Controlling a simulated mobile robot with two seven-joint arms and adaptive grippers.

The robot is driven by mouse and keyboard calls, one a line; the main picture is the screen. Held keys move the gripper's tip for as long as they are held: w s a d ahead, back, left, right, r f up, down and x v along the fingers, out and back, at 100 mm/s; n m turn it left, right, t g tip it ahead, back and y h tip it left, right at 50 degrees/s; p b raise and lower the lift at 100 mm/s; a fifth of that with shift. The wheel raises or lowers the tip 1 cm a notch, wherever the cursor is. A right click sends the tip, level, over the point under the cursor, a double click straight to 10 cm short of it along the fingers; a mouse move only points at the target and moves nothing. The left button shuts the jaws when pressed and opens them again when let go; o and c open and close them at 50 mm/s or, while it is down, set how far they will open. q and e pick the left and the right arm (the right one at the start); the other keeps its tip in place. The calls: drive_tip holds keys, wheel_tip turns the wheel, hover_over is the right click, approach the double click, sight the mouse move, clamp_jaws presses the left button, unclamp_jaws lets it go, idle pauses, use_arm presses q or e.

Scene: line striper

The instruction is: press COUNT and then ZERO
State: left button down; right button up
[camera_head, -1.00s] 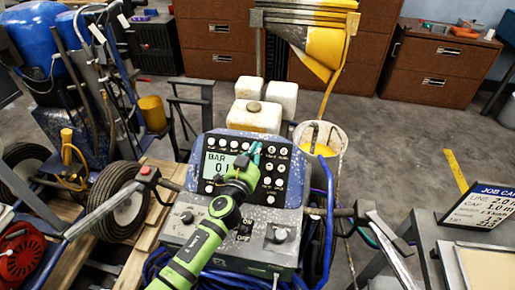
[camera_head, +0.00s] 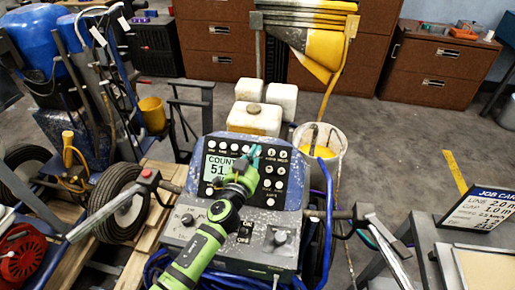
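The line striper's control panel (camera_head: 279,206) is a blue-grey speckled box with a black face, in the middle of the head view. Its lit display (camera_head: 217,168) reads COUNT with a number that looks like 51. Rows of small round buttons run above the display and to its right; their labels are too small to read surely. My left gripper (camera_head: 254,153) is over the panel face, right of the display, with its teal fingertips close together and empty. It hides some middle buttons, so COUNT and ZERO cannot be picked out. Whether the tips touch a button is unclear. My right gripper is not in view.
Knobs and an ON/OFF switch (camera_head: 245,231) sit on the lower panel. Handlebars (camera_head: 150,176) reach out on both sides. A white bucket (camera_head: 331,150) and paint-stained containers (camera_head: 254,119) stand behind. A job card (camera_head: 481,208) is at the right.

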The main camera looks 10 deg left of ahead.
use_arm(q)
drive_tip(key=shift+s+r+p, duration=0.35)
drive_tip(key=shift+r+p, duration=0.15)
drive_tip(key=shift+p, duration=0.05)
drive_tip(key=s+r+p, duration=0.2)
drive_tip(key=shift+s+r+p, duration=0.25)
drive_tip(key=shift+s+p, duration=0.1)
drive_tip(key=shift+s, duration=0.05)
idle(1.9)
